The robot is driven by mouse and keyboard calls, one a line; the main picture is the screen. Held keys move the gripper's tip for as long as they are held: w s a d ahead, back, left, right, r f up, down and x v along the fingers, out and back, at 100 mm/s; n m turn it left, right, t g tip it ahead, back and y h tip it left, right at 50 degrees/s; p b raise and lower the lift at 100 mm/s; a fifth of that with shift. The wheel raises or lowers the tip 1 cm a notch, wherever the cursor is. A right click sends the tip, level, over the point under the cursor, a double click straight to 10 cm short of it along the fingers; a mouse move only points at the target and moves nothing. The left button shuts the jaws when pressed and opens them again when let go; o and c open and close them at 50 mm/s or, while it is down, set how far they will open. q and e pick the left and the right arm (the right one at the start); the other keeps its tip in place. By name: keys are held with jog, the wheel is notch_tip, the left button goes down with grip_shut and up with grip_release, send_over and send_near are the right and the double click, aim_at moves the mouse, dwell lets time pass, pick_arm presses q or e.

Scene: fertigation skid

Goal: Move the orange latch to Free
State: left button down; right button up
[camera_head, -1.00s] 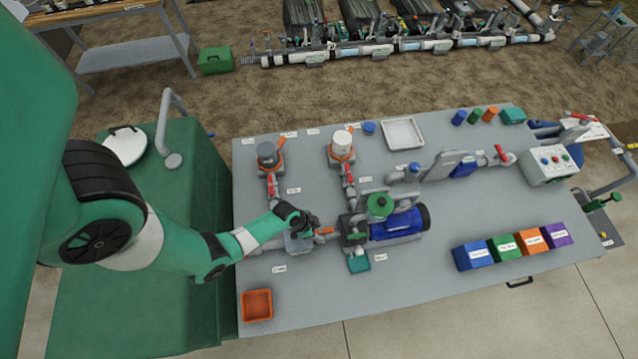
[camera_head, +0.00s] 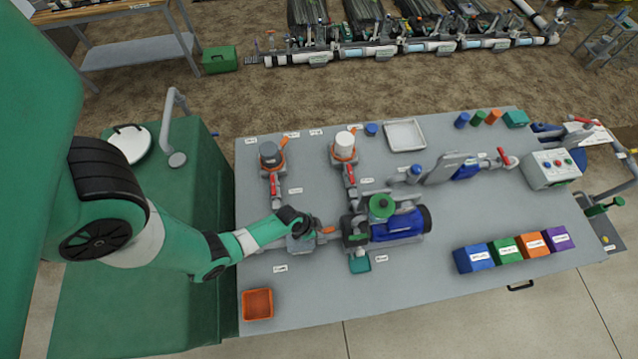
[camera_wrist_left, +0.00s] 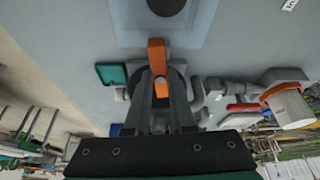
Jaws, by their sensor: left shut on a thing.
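The orange latch (camera_head: 328,230) sticks out low on the grey bench, between a grey fitting (camera_head: 300,243) and the pump with the blue motor (camera_head: 398,226). My left gripper (camera_head: 309,228) reaches it from the left. In the left wrist view the latch (camera_wrist_left: 157,58) is a flat orange bar between the two dark fingers of my left gripper (camera_wrist_left: 160,88), which are shut on it. Its far end shows beyond the fingertips. The lettering on the small labels is too small to read. My right gripper is out of view.
Red-handled valves (camera_head: 274,186) and two filters with orange collars (camera_head: 345,153) stand behind the gripper. The bench's front middle is clear.

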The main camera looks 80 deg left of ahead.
pick_arm(q)
jog(key=shift+d+n+y, duration=0.15)
jog(key=shift+n+y, duration=0.25)
jog(key=shift+n, duration=0.8)
jog(key=shift+d+n+g+y, duration=0.1)
jog(key=shift+n+g+y, duration=0.2)
jog(key=shift+n, duration=0.6)
jog(key=n, duration=0.1)
jog(key=n+y, duration=0.1)
jog(key=n, duration=0.1)
jog(key=shift+w+d+f+n+g+b, duration=0.1)
jog(key=shift+w+n+g+b, duration=0.1)
jog(key=shift+n+g+b, duration=0.15)
jog(key=shift+n+g+y, duration=0.25)
jog(key=shift+n+y, duration=0.15)
jog(key=shift+n, duration=0.45)
jog(key=n, duration=0.1)
jog(key=n+g+p, duration=0.1)
jog(key=n, duration=0.1)
jog(key=shift+w+d+r+n+y+p, duration=0.1)
jog(key=shift+w+r+n+y+p, duration=0.1)
jog(key=shift+n+y+p, duration=0.1)
jog(key=shift+f+n+g+p, duration=0.15)
jog(key=shift+n+g+p, duration=0.45)
jog(key=shift+n, duration=1.1)
jog(key=shift+w+g, duration=0.1)
jog(key=shift+g, duration=0.2)
jog(key=c, duration=0.8)
grip_release()
jog(key=shift+o, duration=0.2)
